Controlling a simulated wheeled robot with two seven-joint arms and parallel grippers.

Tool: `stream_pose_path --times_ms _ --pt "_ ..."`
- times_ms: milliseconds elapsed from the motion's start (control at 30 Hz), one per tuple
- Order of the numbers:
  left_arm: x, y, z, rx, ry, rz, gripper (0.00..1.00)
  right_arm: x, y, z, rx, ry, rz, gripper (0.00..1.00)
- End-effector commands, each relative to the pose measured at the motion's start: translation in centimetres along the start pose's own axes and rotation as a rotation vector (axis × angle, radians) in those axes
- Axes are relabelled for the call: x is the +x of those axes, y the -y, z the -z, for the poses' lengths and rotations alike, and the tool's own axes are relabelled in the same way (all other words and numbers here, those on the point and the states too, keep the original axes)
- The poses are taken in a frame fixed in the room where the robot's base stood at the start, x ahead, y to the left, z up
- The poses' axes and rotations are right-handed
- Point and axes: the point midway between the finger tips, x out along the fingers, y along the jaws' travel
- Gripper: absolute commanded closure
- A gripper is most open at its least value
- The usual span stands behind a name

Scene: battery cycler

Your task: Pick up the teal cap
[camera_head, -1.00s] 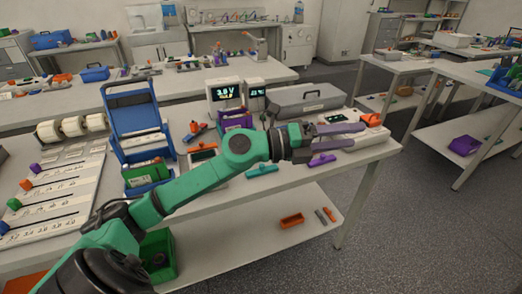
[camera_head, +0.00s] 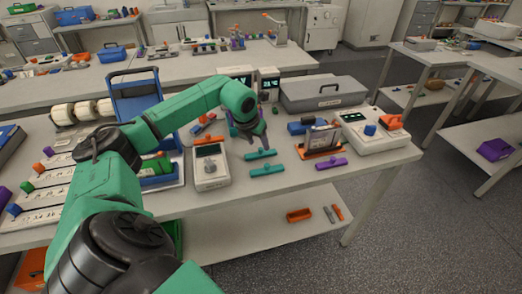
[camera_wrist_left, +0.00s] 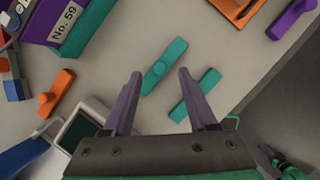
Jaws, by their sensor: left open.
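Two small teal bar-shaped pieces lie on the near bench. The nearer teal bar (camera_head: 267,170) lies closer to the front edge and also shows there (camera_wrist_left: 196,94). I cannot tell which one the task calls the cap. My left gripper (camera_head: 262,140) points down just behind the farther bar. In the wrist view its fingers (camera_wrist_left: 160,75) are apart, with nothing held; the farther bar shows between and beyond their tips. My right gripper is not in view.
A purple bar (camera_head: 331,163) and an orange holder (camera_head: 322,150) lie to the right. A grey meter (camera_head: 210,170) stands left, a white device (camera_head: 375,130) at the far right, a grey case (camera_head: 322,93) behind. Bare bench lies in front of the teal bars.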

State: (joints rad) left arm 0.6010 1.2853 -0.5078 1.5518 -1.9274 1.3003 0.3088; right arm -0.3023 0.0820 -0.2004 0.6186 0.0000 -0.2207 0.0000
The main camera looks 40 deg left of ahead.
Motion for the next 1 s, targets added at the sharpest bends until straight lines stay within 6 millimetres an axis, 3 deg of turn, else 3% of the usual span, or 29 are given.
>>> stream_pose_path --times_ms 67,200,400,467,567,1000 --pt "1.1 0.0 0.0 -0.002 -0.007 0.002 0.42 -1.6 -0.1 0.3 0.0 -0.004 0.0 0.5" --pt "3.4 0.0 0.0 -0.001 -0.003 0.002 0.42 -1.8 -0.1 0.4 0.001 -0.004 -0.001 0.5" --pt "3.8 0.0 0.1 0.001 -0.001 0.001 0.42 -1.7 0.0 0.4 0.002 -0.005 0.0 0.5" --pt "3.8 0.0 0.1 0.001 -0.001 0.001 0.61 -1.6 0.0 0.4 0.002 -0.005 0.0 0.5" --pt "3.8 0.0 0.1 0.001 -0.001 0.001 0.99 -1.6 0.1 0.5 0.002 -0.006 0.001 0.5" --pt "3.2 0.0 -0.3 0.0 0.002 0.001 1.0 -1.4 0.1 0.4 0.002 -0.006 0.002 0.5"
